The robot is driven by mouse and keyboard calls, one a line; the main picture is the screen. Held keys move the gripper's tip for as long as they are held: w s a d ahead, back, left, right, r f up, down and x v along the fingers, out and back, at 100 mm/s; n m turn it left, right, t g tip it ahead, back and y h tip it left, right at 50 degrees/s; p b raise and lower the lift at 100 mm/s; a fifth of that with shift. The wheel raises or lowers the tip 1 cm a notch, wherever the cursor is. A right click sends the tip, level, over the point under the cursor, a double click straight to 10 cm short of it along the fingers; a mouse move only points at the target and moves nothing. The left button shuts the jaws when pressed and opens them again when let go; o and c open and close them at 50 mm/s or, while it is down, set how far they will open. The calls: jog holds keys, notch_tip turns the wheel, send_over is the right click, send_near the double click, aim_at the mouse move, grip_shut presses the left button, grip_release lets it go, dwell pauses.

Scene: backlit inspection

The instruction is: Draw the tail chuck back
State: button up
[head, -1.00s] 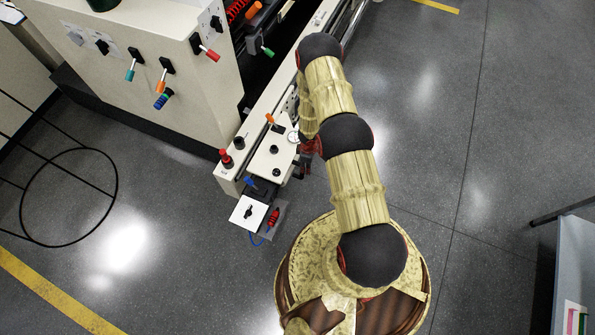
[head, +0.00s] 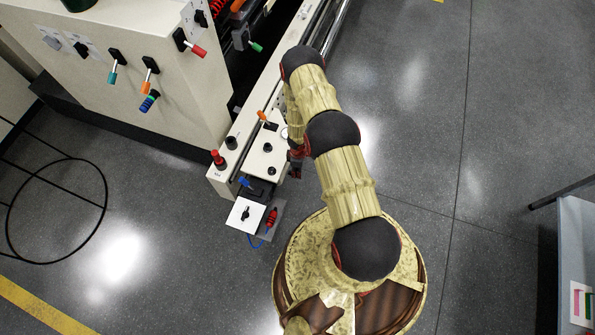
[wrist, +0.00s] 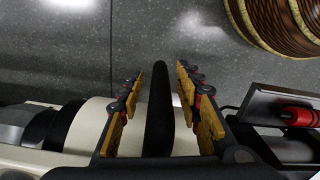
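The tail unit is a cream block (head: 268,158) at the near end of the machine bed, with an orange-tipped lever (head: 263,116), a blue-tipped lever (head: 245,182) and black knobs. I cannot tell which part is the tail chuck. My gripper (head: 296,160) is low at the block's right side, largely hidden by my arm in the head view. In the wrist view my gripper (wrist: 160,95) is open, its yellow-and-black fingers on either side of an upright dark bar (wrist: 158,115). Gaps show between fingers and bar. A cream cylinder (wrist: 85,125) lies left of the fingers.
A red mushroom button (head: 218,157) stands on the bed's end. A white plate (head: 244,214) and a red cylinder (head: 271,217) sit at the near end. The headstock cabinet (head: 130,70) carries several coloured levers. Open floor (head: 410,130) lies to the right.

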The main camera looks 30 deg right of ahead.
jog(key=shift+f, duration=0.15)
jog(key=shift+c, duration=0.8)
grip_shut()
